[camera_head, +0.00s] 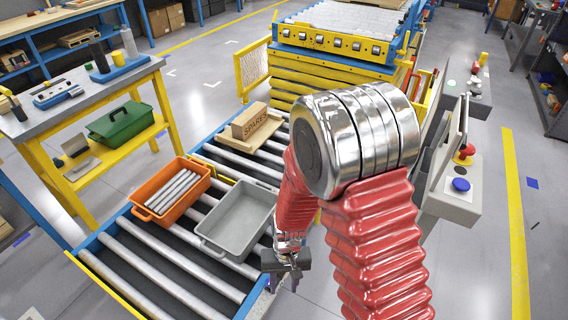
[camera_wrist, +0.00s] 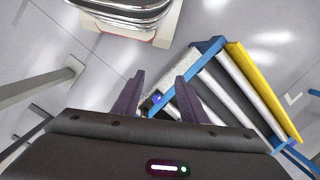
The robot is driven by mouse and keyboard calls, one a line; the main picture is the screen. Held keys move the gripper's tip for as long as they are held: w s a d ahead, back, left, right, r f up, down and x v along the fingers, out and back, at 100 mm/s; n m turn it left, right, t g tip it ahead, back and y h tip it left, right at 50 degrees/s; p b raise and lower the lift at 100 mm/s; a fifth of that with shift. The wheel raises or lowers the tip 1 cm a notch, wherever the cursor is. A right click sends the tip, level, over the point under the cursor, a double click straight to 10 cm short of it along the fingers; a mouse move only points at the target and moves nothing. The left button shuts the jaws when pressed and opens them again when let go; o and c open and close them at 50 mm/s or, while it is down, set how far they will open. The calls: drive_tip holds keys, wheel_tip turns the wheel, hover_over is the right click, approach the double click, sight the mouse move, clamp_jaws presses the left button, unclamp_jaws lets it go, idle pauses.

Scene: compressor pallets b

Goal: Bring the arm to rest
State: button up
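My gripper (camera_head: 286,277) hangs at the end of my red-sleeved arm in the head view, beside the right edge of the roller conveyor (camera_head: 165,262) and just right of the grey bin. In the wrist view its two dark fingers (camera_wrist: 158,97) stand apart with nothing between them. Beyond them are the blue conveyor frame corner and the floor. The arm is bent, with its large silver joint high in the head view and the forearm hanging down behind it.
An orange bin (camera_head: 171,190) with several metal rods and an empty grey bin (camera_head: 237,219) stand on the rollers. Behind them is a wooden SPARES box (camera_head: 250,122). A control box (camera_head: 452,184) with buttons stands right of the arm. Open floor lies at the right.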

drive_tip(key=s+d+r+t, duration=0.2)
drive_tip(key=d+r, duration=0.3)
drive_tip(key=r, duration=0.7)
drive_tip(key=s+d+r+t, duration=0.2)
drive_tip(key=d+r, duration=0.3)
drive_tip(key=r, duration=0.7)
drive_tip(key=s+d+r+m+t, duration=0.1)
drive_tip(key=d+r, duration=0.4)
drive_tip(key=r, duration=0.8)
drive_tip(key=shift+s+d+t+h, duration=0.35)
drive_tip(key=shift+s+t, duration=0.5)
drive_tip(key=shift+t, duration=0.35)
